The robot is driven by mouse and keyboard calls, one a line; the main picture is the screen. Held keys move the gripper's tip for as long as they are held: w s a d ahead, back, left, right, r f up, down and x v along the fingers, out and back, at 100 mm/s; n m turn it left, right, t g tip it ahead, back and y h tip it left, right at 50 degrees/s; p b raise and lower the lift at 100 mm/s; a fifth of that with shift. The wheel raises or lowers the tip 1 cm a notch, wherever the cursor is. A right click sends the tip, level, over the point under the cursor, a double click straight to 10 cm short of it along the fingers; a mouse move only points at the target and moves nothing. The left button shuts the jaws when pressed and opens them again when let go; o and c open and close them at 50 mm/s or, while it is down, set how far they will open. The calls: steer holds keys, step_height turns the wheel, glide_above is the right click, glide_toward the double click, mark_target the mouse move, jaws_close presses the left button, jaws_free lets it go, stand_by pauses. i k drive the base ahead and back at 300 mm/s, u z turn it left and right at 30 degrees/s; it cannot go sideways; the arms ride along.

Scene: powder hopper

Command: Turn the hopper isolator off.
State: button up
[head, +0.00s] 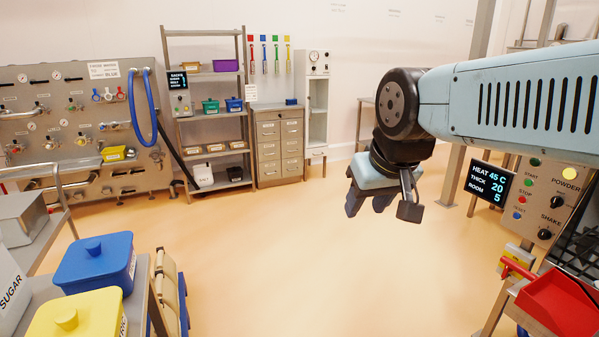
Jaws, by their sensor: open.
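My gripper (383,206) hangs in the open space right of centre, pointing down, with nothing seen between its fingers. A grey control panel (540,190) stands to its right, with a display, coloured buttons and black knobs marked POWDER (558,202) and SHAKE (545,234). Below the panel is a small yellow and grey box (514,262) with a red handle (518,268) beside it. No isolator label is readable, so I cannot tell for certain which part is the isolator or its position. My gripper is well apart from the panel and box.
A red scoop-like tray (562,303) lies at the lower right, near a dark grid. Blue (95,268) and yellow (78,315) lidded tubs stand on a bench at the lower left. Shelves (211,115) and drawers (279,148) line the back. The middle floor is clear.

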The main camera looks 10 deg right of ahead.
mark_target(508, 269)
steer(key=z, duration=0.45)
steer(key=i, duration=0.85)
steer(key=z, duration=0.7)
steer(key=i, duration=0.65)
steer(key=u, duration=0.4)
steer(key=k, duration=0.6)
steer(key=z, duration=0.3)
